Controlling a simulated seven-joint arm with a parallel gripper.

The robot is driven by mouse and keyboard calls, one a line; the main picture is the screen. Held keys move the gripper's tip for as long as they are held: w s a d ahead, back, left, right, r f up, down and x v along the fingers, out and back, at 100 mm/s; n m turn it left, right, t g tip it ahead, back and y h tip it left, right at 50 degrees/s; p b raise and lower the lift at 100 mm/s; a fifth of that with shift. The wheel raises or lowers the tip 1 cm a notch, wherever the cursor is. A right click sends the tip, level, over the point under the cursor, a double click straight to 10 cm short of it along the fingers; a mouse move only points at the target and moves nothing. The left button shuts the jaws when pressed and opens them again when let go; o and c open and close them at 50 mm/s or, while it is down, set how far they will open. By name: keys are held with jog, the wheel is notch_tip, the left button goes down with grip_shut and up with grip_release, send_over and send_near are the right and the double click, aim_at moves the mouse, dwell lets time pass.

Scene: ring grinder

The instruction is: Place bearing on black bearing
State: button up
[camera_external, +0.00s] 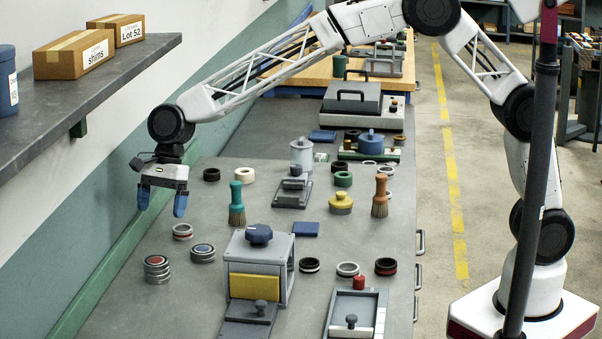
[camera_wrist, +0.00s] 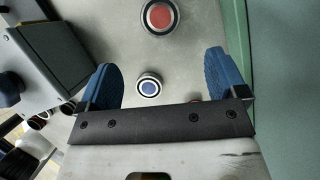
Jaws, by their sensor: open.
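My gripper (camera_external: 160,206) is open and empty above the table's left side, its blue fingers pointing down. Black rings lie on the table: one at the back left (camera_external: 211,174), one beside the grinder (camera_external: 309,265) and one with a red band (camera_external: 385,266). Metallic bearings stand in a red-banded stack (camera_external: 157,268), a blue-topped stack (camera_external: 203,252) and a single red-marked ring (camera_external: 182,231). In the wrist view, a blue-centred round part (camera_wrist: 149,86) shows between the fingers and a red-centred one (camera_wrist: 160,16) beyond. Which ring is the task's black bearing, I cannot tell.
A grey grinder fixture (camera_external: 258,265) with a yellow panel stands right of the stacks. A teal brush (camera_external: 237,205) stands behind it. A silver ring (camera_external: 347,269) and a grey tray (camera_external: 355,315) are at the right.

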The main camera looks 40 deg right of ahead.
dwell(0.3)
jog(key=w+d+r+n+t, duration=0.1)
jog(key=w+d+r, duration=0.25)
jog(key=d, duration=0.85)
jog(key=w+d+r+n+t, duration=0.1)
jog(key=w+d+r+n, duration=0.3)
jog(key=d, duration=0.8)
jog(key=w+d+r+m+t, duration=0.15)
jog(key=d+r, duration=0.35)
jog(key=d, duration=0.7)
jog(key=s+d+r+n+h, duration=0.1)
jog(key=s+d+n, duration=0.15)
jog(key=d, duration=0.85)
jog(key=s+d+r+n+h, duration=0.1)
jog(key=s+d, duration=0.2)
jog(key=d, duration=0.8)
jog(key=s+d+f+n+h, duration=0.1)
jog(key=s+d+f+n, duration=0.1)
jog(key=s+d, duration=0.8)
jog(key=s+d+f+n+t+h, duration=0.1)
jog(key=s+d+f+n, duration=0.1)
jog(key=s+d, duration=0.8)
jog(key=d+f, duration=0.1)
jog(key=d, duration=0.3)
jog(key=shift+s+f, duration=0.2)
jog(key=shift+s, duration=0.05)
